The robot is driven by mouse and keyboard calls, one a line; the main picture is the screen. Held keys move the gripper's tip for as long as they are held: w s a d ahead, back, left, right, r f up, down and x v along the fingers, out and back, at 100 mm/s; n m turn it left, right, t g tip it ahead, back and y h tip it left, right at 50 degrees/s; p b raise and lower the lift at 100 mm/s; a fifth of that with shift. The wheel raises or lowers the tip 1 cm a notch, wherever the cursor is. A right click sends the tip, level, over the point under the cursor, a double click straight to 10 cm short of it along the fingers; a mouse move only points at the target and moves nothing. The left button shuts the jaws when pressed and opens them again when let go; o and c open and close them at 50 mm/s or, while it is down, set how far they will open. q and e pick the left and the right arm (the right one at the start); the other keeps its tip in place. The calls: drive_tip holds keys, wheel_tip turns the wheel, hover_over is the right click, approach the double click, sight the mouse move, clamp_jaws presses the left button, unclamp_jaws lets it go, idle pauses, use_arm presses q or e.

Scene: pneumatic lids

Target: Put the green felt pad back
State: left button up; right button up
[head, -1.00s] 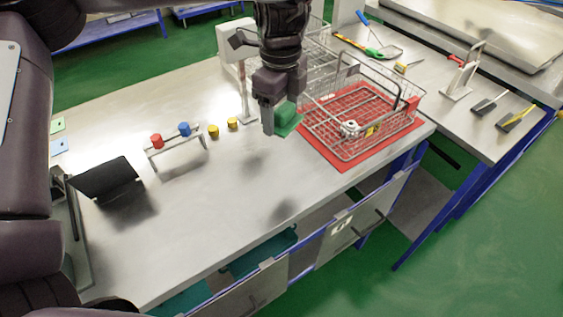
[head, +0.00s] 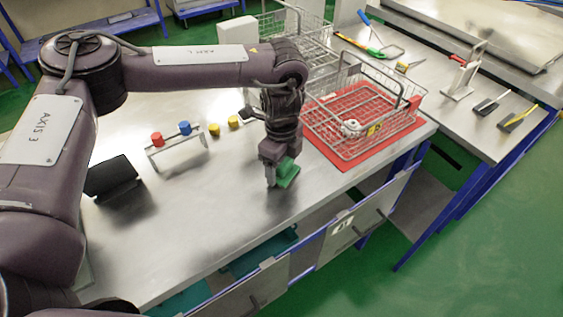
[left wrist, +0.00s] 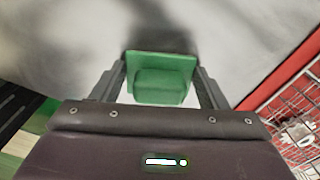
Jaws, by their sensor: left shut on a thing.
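The green felt pad (head: 286,174) is a small green block with a flat plate. My left gripper (head: 278,180) is shut on it, over the bench top left of the red mat. In the left wrist view the pad (left wrist: 161,78) sits between the two fingers of the gripper (left wrist: 165,90), with bare metal bench beyond it. A shadow lies near it; whether the pad touches the bench I cannot tell. My right gripper is not in view.
A wire basket (head: 352,139) stands on a red mat (head: 336,160) at right. A small rack with red and blue knobs (head: 177,147), yellow pieces (head: 214,130) and a black tilted panel (head: 110,176) stand at left. The bench front is clear.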

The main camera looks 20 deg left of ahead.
use_arm(q)
drive_tip(key=o, duration=0.9)
drive_tip(key=shift+f, duration=0.1)
drive_tip(key=shift+o, duration=0.2)
wheel_tip(320, 180, up, 12)
drive_tip(key=shift+s, duration=0.1)
idle(0.3)
